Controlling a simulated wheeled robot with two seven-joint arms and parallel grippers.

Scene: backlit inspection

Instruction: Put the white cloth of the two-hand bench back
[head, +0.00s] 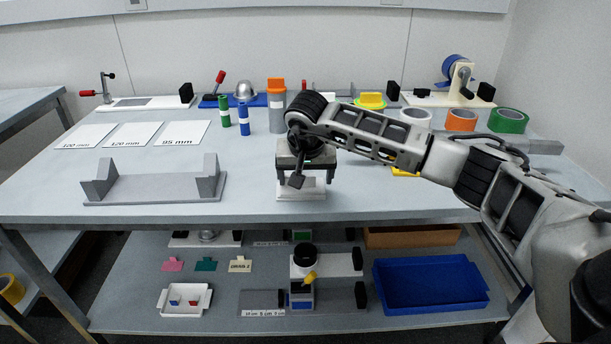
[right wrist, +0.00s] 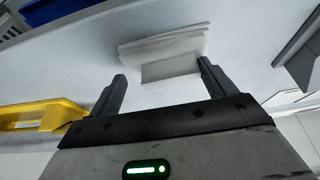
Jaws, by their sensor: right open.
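The white cloth (head: 314,190) lies on the table near its front edge, partly hidden by my right gripper (head: 303,180). In the right wrist view the cloth (right wrist: 170,47) is a pale piece with a folded or raised part, in front of my right gripper (right wrist: 162,82). The gripper's two fingers are apart with nothing held between them. The cloth shows just beyond the fingertips; I cannot tell whether the right finger touches it. My left gripper is not in view.
A grey cradle (head: 150,192) stands to the left on the table (head: 250,205). A yellow piece (head: 405,172) lies right of the gripper, behind my forearm. Green (head: 225,112) and blue (head: 244,120) cylinders stand behind. A blue tray (head: 430,300) sits on the lower shelf.

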